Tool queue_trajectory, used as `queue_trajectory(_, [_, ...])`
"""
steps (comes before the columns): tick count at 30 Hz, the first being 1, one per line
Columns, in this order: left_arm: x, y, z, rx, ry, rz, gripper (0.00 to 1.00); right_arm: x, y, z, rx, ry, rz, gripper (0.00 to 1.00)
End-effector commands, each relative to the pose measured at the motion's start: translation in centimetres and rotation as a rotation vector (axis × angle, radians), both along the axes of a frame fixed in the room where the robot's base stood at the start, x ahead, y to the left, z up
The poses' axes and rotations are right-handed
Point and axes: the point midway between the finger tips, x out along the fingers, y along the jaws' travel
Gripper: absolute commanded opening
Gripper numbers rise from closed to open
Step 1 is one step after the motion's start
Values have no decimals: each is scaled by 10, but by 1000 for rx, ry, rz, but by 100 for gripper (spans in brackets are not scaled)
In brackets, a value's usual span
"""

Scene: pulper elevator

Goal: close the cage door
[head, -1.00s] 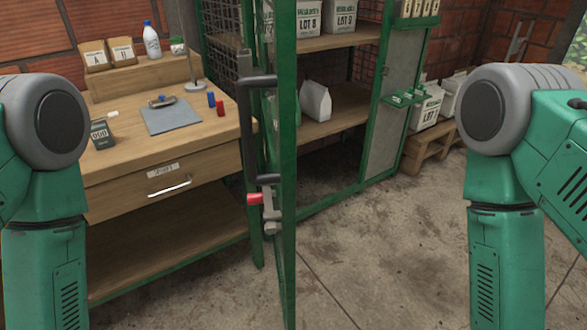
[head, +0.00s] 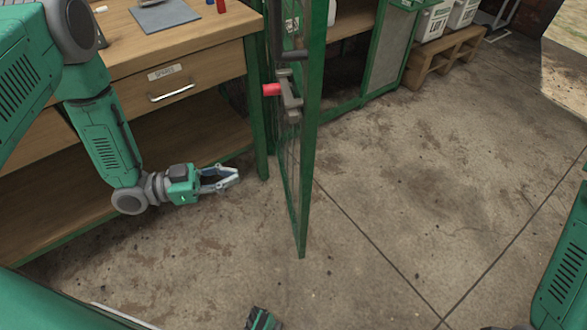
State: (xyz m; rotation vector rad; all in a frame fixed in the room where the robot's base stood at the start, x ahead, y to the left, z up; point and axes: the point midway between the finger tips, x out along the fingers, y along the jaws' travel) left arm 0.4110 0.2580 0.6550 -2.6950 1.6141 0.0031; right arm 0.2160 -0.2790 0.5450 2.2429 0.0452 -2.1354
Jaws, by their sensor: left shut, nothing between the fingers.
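The cage door (head: 308,150) has a green frame and stands open, swung out toward me and seen nearly edge-on. On it are a dark pull handle (head: 291,55) and a grey latch (head: 289,100) with a red knob (head: 271,90). The cage (head: 352,112) is behind the door, and its opening shows to the right of the door. My left gripper (head: 232,176) is left of the door's lower part, in front of the bench's lower shelf, shut and empty, apart from the door. My right arm shows at the right edge; its gripper is out of view.
A wooden bench (head: 215,52) with a drawer (head: 135,95) stands left of the door, its green leg (head: 258,110) close to the door. A pallet (head: 440,58) with white containers stands at the back right. The concrete floor right of the door is clear.

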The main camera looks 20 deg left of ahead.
Motion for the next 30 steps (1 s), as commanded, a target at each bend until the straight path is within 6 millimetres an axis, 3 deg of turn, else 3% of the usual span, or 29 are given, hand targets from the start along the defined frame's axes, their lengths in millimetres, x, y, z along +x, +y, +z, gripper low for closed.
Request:
queue_trajectory(5, [8,-16,-1,-7,-5,-7,0,1,0,-4,0,-1,0,66])
queue_trajectory(21, [57,-106,-1,-6,-3,-5,0,0,0,-27,0,-1,0,66])
queue_trajectory(30, [65,-120,0,-6,-2,-3,0,0,0,-30,0,-1,0,66])
